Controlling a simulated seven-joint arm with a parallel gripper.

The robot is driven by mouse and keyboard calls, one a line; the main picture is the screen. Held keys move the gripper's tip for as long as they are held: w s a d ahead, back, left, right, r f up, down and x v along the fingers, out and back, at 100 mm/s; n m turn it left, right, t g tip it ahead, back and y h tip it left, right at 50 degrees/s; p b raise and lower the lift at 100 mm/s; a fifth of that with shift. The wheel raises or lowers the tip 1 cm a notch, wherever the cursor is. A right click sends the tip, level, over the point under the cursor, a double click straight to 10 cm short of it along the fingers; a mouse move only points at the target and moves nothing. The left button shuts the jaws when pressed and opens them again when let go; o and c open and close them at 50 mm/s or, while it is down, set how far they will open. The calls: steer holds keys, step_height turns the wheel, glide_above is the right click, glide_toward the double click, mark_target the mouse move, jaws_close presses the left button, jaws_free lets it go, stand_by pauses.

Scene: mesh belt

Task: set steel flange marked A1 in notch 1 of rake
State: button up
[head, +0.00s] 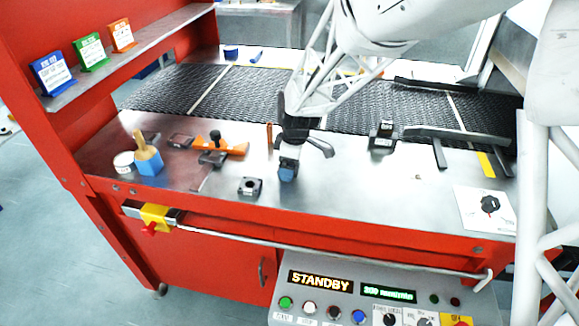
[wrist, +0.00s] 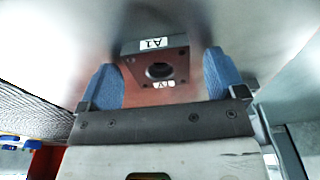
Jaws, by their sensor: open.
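The steel flange marked A1 (wrist: 134,68) is a square grey block with a round hole and white labels, in the wrist view. It shows between my gripper's two blue fingertips, with bare gaps beside it. In the head view, a small square block with a round hole (head: 250,186), likely this flange, lies on the steel top left of the fingertips; its label is unreadable there. My gripper (head: 288,172) is open and empty, pointing down; it also shows in the wrist view (wrist: 163,80). A dark bar with prongs (head: 455,135) at the right may be the rake; notch numbers are unreadable.
A black mesh belt (head: 185,90) runs behind the steel top. An orange tool (head: 222,147), a wooden-handled blue brush (head: 148,157) and a white roll (head: 124,163) are at left. Another dark block (head: 383,136) stands right of my gripper. The front-right middle is mostly clear.

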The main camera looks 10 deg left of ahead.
steer(key=shift+c, duration=0.4)
steer(key=c, duration=1.2)
steer(key=shift+r, duration=0.1)
steer(key=shift+r, duration=0.9)
steer(key=shift+s+d+r, duration=0.1)
steer(key=shift+s+r, duration=0.1)
steer(key=shift+r, duration=0.6)
steer(key=s+d, duration=0.2)
steer(key=s, duration=0.2)
steer(key=s+d+r, duration=0.1)
steer(key=s+d, duration=0.1)
steer(key=s, duration=0.3)
steer(key=s+d, duration=0.3)
steer(key=s, duration=0.1)
steer(key=shift+s+r, duration=0.15)
steer(key=shift+s, duration=0.25)
steer(key=shift+d, duration=0.1)
steer(key=shift+w, duration=0.1)
